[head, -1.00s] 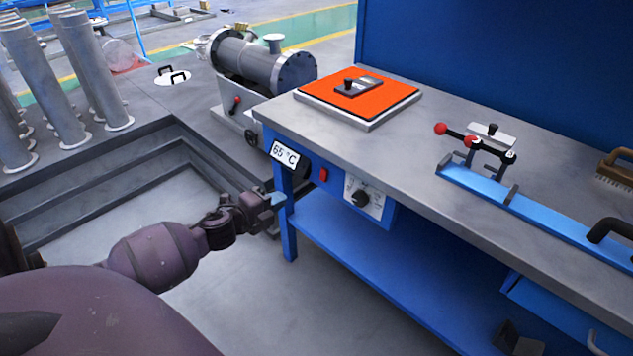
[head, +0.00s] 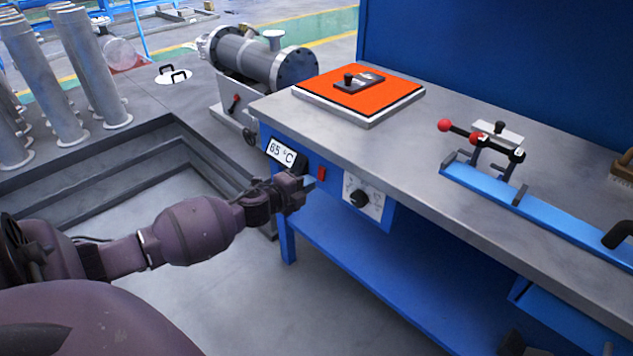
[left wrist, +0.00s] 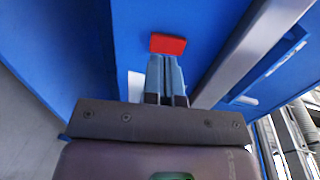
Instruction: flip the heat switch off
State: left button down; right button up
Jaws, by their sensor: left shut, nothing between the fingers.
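The red heat switch (head: 321,173) is on the blue front panel of the bench, between the 65 °C display (head: 281,152) and the dial (head: 360,198). My left gripper (head: 300,188) is shut and empty, just to the left of and slightly below the switch in the head view. In the left wrist view the red switch (left wrist: 167,43) lies right beyond the closed fingertips (left wrist: 165,60). I cannot tell whether they touch it. My right gripper is not in view.
The grey bench top (head: 400,150) overhangs the panel. On it are an orange heat plate (head: 340,100) and a blue rail (head: 550,215) with a red-knobbed clamp (head: 445,125). A blue lower shelf (head: 370,275) lies below. A stepped pit is at the left.

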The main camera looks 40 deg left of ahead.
aim_at(321, 174)
pick_arm(q)
jog(key=shift+w+d+f, duration=0.1)
jog(key=shift+w+f, duration=0.25)
jog(key=shift+w, duration=0.5)
jog(key=shift+w+r, duration=0.1)
jog(key=shift+w, duration=0.3)
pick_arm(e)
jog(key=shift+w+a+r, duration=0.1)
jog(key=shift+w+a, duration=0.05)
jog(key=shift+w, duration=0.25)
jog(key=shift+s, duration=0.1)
